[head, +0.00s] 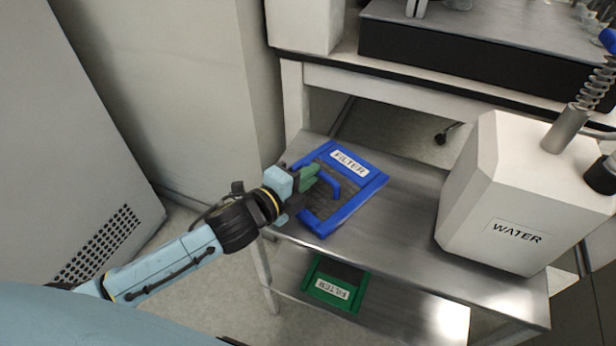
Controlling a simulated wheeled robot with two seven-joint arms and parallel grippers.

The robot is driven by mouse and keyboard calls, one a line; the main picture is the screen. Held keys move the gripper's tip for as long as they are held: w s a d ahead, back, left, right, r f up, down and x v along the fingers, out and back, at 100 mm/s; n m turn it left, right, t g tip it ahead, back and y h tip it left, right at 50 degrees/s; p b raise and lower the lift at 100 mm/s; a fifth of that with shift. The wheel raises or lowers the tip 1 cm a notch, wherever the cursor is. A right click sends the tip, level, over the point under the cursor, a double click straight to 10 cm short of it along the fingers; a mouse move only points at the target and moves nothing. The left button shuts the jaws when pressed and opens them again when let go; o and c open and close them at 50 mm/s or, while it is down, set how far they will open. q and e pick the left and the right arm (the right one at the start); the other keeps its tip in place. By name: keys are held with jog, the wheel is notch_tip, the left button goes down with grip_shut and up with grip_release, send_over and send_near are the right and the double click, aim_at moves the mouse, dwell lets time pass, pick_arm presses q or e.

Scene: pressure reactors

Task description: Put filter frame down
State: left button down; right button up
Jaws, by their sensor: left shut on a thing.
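A blue filter frame (358,206) with a white FILTER label and a dark mesh is at the left end of the metal cart's top shelf (408,213). It looks flat on or just over the shelf; I cannot tell if it touches. My left gripper (314,182) reaches in from the left and is shut on the frame at its blue handle, its fingers partly hiding the frame's left side. My right gripper is not in view.
A large white WATER container (510,190) stands on the right of the top shelf. A green filter frame (336,286) lies on the lower shelf. A bench (440,95) stands behind, and cabinets (75,120) stand at the left. Some shelf is bare between frame and container.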

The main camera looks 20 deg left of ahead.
pick_arm(q)
jog(key=c, duration=1.4)
grip_release()
jog(key=shift+c, duration=0.2)
